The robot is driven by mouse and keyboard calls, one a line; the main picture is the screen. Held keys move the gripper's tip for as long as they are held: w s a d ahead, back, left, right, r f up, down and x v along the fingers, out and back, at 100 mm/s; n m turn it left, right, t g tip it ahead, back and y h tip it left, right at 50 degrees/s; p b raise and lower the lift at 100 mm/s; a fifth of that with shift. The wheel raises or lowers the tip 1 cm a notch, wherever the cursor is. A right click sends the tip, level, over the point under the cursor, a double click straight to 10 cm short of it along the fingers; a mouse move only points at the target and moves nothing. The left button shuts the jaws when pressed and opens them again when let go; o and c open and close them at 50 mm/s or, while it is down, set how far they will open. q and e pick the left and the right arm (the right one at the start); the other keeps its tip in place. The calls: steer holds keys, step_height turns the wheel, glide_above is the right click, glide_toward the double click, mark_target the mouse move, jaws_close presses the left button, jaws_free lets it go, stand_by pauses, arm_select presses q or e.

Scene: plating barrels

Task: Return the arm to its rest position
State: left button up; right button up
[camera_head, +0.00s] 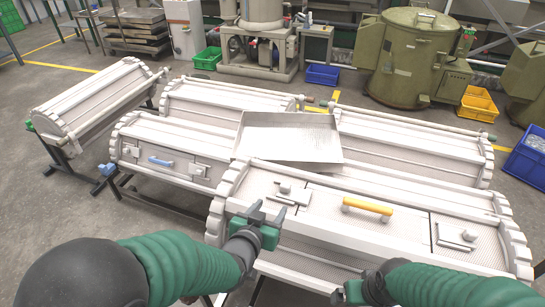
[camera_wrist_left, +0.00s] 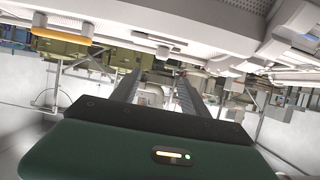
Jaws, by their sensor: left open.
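My left gripper (camera_head: 267,212) is in front of the near plating barrel (camera_head: 320,232), beside its left latch. It is open with nothing between its fingers, which also show in the left wrist view (camera_wrist_left: 155,82). The barrel's yellow handle (camera_head: 367,206) is to the right of this gripper and apart from it. The handle also shows at the upper left of the wrist view (camera_wrist_left: 62,36). My right gripper (camera_head: 350,292) shows only in part at the bottom edge, low before the barrel; its fingers cannot be made out.
A metal tray (camera_head: 290,140) rests across the barrels behind. A barrel with a blue handle (camera_head: 160,161) stands at the left, and another barrel (camera_head: 95,98) stands farther left. Blue, green and yellow crates sit on the floor behind. Open floor (camera_head: 40,220) lies at the left.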

arm_select(q)
steer(key=s+a+f+n+g+y, duration=0.2)
steer(key=s+a+f+g, duration=0.25)
steer(key=s+a, duration=0.45)
steer(key=s+a+f+n+g+y, duration=0.1)
steer(key=s+a+f+g+y, duration=0.1)
steer(key=s+a+f+g, duration=0.45)
steer(key=s+a+r+p, duration=0.1)
steer(key=r+p, duration=0.5)
steer(key=r, duration=0.1)
steer(key=s+a+r+p, duration=0.1)
steer(key=s+r+p, duration=0.1)
steer(key=r+p, duration=0.4)
steer(key=shift+s+r+n+t, duration=0.3)
steer(key=shift+r+t, duration=0.1)
steer(key=shift+r, duration=0.25)
steer(key=shift+w+d, duration=0.1)
steer(key=shift+d, duration=0.05)
